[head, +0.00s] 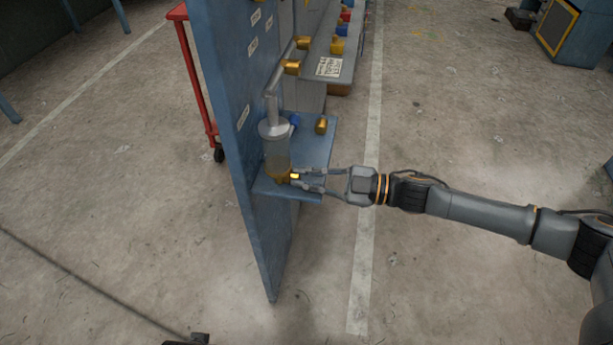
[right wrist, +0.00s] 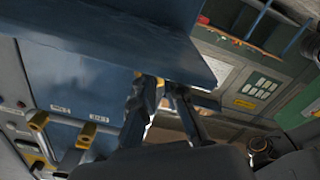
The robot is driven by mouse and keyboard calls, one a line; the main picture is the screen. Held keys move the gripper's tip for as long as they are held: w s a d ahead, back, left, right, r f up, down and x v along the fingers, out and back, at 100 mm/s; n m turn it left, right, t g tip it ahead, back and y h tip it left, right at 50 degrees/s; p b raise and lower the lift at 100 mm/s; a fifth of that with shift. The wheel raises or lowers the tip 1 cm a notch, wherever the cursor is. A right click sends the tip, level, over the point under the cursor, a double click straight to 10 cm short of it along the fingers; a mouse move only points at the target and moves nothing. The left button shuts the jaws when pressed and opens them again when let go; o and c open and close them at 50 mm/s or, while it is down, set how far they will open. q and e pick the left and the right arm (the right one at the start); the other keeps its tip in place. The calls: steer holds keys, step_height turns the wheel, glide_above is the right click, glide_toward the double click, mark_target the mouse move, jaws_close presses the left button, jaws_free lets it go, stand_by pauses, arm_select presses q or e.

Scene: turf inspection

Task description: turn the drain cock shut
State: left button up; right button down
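The drain cock (head: 283,175) is a small brass-yellow part at the bottom of a filter bowl (head: 277,153), which hangs on a grey pipe in front of a blue panel (head: 232,110). My right gripper (head: 298,180) reaches it from the right, with its fingers spread and the tips at the cock. In the right wrist view my fingers (right wrist: 160,95) stand apart, with a bit of the yellow cock (right wrist: 160,82) between the tips. Whether they press on it cannot be told.
A blue shelf (head: 314,160) juts from the panel beside the bowl, close to my fingers, and bears a brass part (head: 321,124). A red trolley (head: 190,75) stands behind the panel. The floor at the front right is clear.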

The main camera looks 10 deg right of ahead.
steer(key=shift+n, duration=0.5)
steer(key=shift+s+n, duration=0.1)
steer(key=shift+n, duration=0.9)
arm_select(q)
steer(key=shift+s+a+f, duration=0.1)
steer(key=shift+s+f, duration=0.35)
steer(key=shift+f, duration=0.35)
steer(key=shift+w+r, duration=0.1)
arm_select(e)
steer(key=c, duration=1.7)
jaws_free()
steer(key=shift+f, duration=0.1)
arm_select(q)
steer(key=shift+w, duration=0.15)
steer(key=shift+r, duration=0.1)
